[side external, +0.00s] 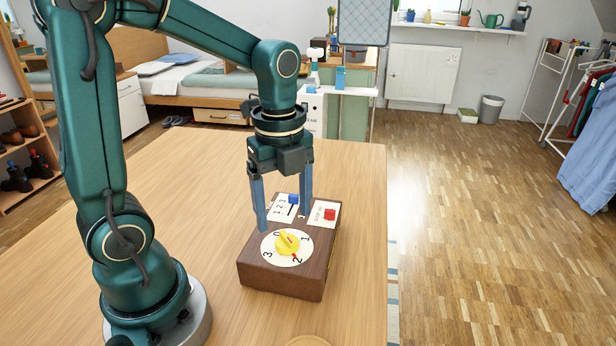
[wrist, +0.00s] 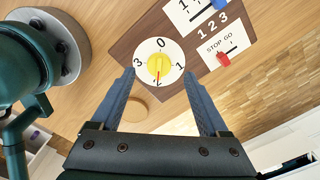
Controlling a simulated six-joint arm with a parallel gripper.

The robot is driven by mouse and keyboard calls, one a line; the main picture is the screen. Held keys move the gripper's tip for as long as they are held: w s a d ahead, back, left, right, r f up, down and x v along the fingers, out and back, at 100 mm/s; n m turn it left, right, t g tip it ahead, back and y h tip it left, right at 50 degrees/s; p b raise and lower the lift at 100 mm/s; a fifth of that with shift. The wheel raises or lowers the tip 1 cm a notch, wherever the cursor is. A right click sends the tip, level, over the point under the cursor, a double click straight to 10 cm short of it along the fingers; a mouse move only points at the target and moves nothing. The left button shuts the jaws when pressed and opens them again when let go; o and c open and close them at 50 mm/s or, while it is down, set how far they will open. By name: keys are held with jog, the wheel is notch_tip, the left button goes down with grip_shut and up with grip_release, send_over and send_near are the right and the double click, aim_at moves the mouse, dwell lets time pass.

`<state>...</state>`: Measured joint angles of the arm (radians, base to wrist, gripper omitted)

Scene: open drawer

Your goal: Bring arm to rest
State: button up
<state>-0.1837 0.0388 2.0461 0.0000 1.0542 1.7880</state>
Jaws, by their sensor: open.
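My gripper (side external: 283,208) is open and empty, pointing down above a dark brown control box on the table. In the wrist view, my gripper's fingers (wrist: 160,80) are spread apart, with the box beyond them. The box (side external: 283,278) carries a yellow knob (side external: 288,243) on a white dial numbered 0 to 3. The knob's red mark is near the 2; the knob also shows in the wrist view (wrist: 160,64). A blue slider (side external: 293,199) and a red STOP/GO switch (side external: 330,214) sit on the box's far part.
The wooden table (side external: 190,175) is mostly clear around the box. A round wooden disc (wrist: 133,113) lies flat on the table near the box. The table's right edge is close to the box. A bed, shelves and a clothes rack stand farther off in the room.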

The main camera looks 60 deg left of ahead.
jog(key=shift+r, duration=0.45)
jog(key=shift+d+r, duration=0.1)
jog(key=shift+r, duration=0.15)
jog(key=s+d+r+n+t, duration=0.3)
jog(key=s+n+t, duration=0.2)
jog(key=n, duration=1.3)
jog(key=shift+s+d+t, duration=0.3)
jog(key=shift+s+d, duration=0.05)
jog(key=shift+s, duration=0.05)
